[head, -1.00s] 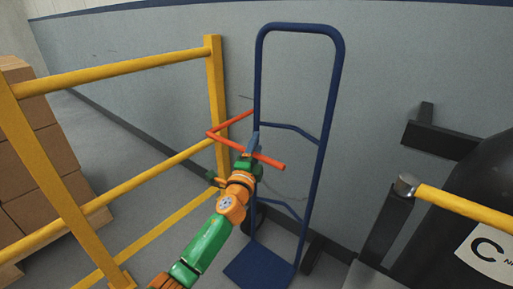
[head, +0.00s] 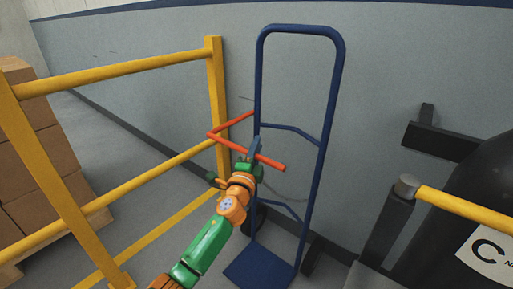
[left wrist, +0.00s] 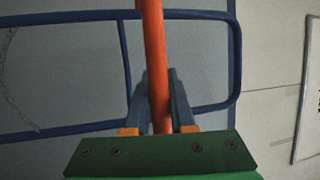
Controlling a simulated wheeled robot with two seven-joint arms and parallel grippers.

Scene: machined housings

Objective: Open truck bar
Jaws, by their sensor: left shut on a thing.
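The orange-red truck bar (head: 232,146) is a bent bar beside the blue hand truck (head: 333,95). One end reaches back to the truck's left upright, and a long front section runs down to the right in front of the truck. My left gripper (head: 254,150) is shut on this front section. In the left wrist view the bar (left wrist: 153,60) runs between the two blue-grey fingers (left wrist: 160,105), with the truck's frame (left wrist: 235,60) behind it. My right gripper is not in view.
A yellow railing (head: 120,68) stands close on the left, with stacked brown boxes (head: 40,160) beyond it. A grey wall (head: 400,60) is behind the truck. A dark cylinder (head: 480,200) and a yellow bar (head: 465,207) are on the right.

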